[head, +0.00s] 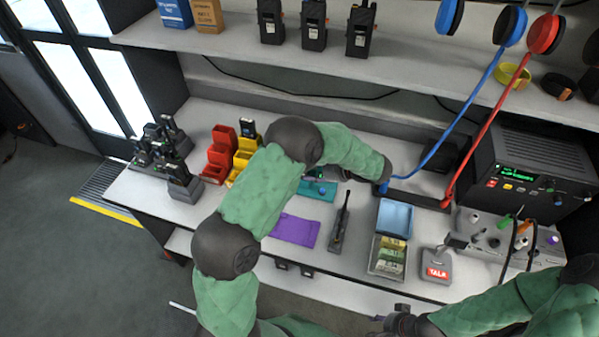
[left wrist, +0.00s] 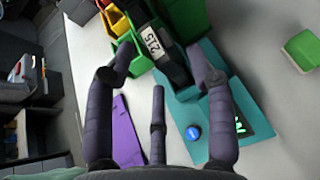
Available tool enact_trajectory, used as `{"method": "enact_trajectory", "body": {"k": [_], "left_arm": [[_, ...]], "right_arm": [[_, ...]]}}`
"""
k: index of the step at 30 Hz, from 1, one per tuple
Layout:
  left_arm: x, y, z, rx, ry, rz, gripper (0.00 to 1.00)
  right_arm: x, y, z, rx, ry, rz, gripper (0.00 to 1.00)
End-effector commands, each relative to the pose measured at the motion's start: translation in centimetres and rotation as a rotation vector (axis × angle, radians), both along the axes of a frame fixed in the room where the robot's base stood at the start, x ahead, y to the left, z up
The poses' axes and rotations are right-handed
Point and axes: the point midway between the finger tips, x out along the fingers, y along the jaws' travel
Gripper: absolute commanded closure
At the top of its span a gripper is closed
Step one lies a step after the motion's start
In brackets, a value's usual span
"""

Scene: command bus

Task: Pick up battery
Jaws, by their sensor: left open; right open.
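A black block with a white "215" label (left wrist: 153,42) lies at the top end of the teal mat in the left wrist view. I cannot tell whether it is the battery or a radio. My left gripper (left wrist: 160,82) is open around its near end, with dark fingers spread and nothing visibly held. In the head view my left arm hides most of this spot; a strip of the teal mat (head: 318,190) shows. My right gripper (head: 402,322) is open at the bottom edge of the head view, in front of the bench and away from the mat.
A purple mat (head: 296,230), a black handheld device (head: 340,225), a blue tray (head: 395,217) and a red TALK box (head: 436,267) are on the bench. Red bins (head: 220,150) and black devices in chargers (head: 160,148) stand left. A shelf (head: 230,45) overhangs the back.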

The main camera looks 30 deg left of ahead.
Motion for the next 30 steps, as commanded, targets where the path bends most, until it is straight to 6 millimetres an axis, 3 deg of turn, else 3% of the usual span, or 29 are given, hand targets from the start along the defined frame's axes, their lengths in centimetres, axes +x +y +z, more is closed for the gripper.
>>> {"method": "enact_trajectory", "body": {"k": [6, 13, 14, 19, 30], "left_arm": [[-0.2, 2.5, -1.6, 0.0, 0.001, 0.003, 0.45], [-0.1, 2.6, -1.6, 0.0, 0.0, 0.001, 0.45], [-0.1, 2.6, -1.6, 0.0, 0.0, 0.001, 0.51], [-0.1, 2.6, -1.6, 0.0, 0.0, 0.001, 0.99], [-0.1, 2.6, -1.4, 0.0, 0.0, 0.001, 1.0]], "right_arm": [[0.0, 0.0, -1.1, 0.0, 0.0, 0.0, 0.58], [0.0, 0.0, -1.0, 0.0, 0.0, 0.0, 0.58], [0.0, 0.0, -1.0, 0.0, 0.0, 0.0, 0.58], [0.0, 0.0, -1.0, 0.0, 0.0, 0.0, 0.58], [0.0, 0.0, -0.9, 0.0, 0.0, 0.0, 0.58]]}}
